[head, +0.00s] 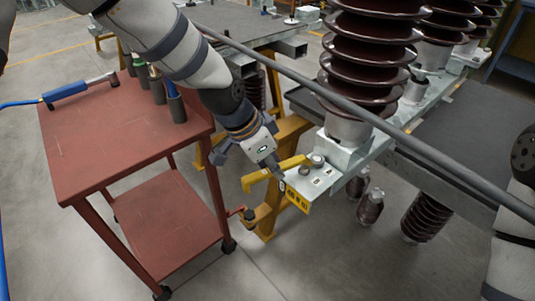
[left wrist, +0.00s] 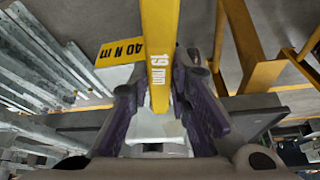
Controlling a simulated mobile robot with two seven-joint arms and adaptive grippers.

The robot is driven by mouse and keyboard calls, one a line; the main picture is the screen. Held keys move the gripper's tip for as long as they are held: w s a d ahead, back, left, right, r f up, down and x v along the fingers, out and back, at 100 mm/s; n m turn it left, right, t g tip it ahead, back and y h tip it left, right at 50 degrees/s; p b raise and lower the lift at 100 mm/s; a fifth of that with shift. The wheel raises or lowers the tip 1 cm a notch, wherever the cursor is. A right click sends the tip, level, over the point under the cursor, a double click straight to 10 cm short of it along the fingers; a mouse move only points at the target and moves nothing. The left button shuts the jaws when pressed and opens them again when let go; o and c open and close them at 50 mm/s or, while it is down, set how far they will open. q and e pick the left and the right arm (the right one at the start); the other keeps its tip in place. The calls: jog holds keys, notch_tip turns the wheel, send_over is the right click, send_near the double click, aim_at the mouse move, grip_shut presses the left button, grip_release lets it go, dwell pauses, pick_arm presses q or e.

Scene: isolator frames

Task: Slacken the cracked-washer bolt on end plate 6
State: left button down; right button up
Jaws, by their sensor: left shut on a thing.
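My left gripper (head: 274,166) is shut on a yellow wrench (head: 292,163) beside the near end of the frame. In the left wrist view the yellow wrench (left wrist: 160,45), marked 19 mm, runs between the two purple-grey fingers (left wrist: 160,110). In the head view its right end lies close to a bolt (head: 317,159) on the pale end plate (head: 318,181); I cannot tell whether it is seated on it. A yellow tag (head: 297,197) hangs at the plate's front edge, and a yellow tag reading 40 N m shows in the wrist view (left wrist: 120,50). The plate number and washer crack are unreadable. My right gripper is out of view.
A red trolley (head: 90,150) stands left, with a blue-handled tool (head: 70,90) and several dark cylinders (head: 176,108) on top. Brown ribbed insulators (head: 365,60) rise behind the plate. A long grey bar (head: 330,95) crosses the view. Yellow stand legs (head: 268,218) are below.

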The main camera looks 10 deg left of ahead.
pick_arm(q)
jog(key=s+d+n, duration=0.1)
jog(key=d+n, duration=0.1)
jog(key=shift+s+n+t+y, duration=0.4)
jog(key=shift+r, duration=0.1)
notch_tip(320, 180, up, 7)
dwell(0.4)
